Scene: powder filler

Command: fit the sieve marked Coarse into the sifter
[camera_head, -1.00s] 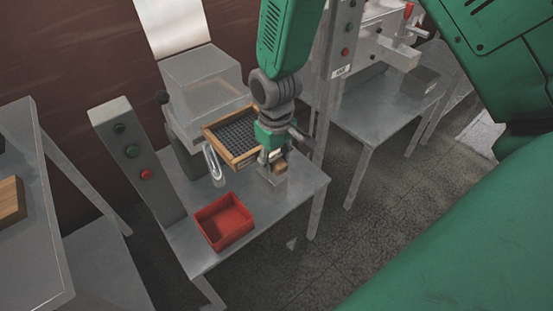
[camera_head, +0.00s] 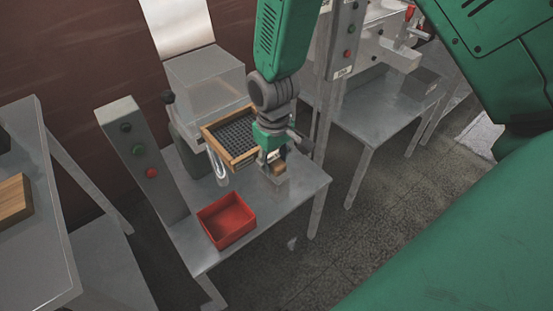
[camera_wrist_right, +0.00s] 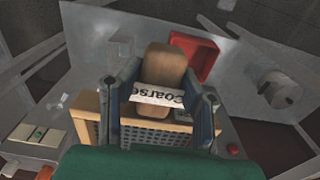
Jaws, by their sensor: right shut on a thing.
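The sieve (camera_head: 233,138) has a wooden frame and a dark mesh. In the head view it is at the front of the grey sifter (camera_head: 203,85), above the metal table; I cannot tell whether it touches the sifter. My right gripper (camera_head: 277,164) is shut on the sieve's wooden handle. In the right wrist view the handle (camera_wrist_right: 166,66) lies between the fingers of my right gripper (camera_wrist_right: 165,92). A white label (camera_wrist_right: 158,95) reading "Coarse" shows there, partly hidden at its ends by the fingers. My left gripper is not in view.
A red bin (camera_head: 226,220) stands on the metal table (camera_head: 285,205) in front of the sifter. A control post (camera_head: 140,155) with buttons stands left of it. Another bench (camera_head: 375,125) with a machine is at the right. A wooden block (camera_head: 13,198) lies on the left table.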

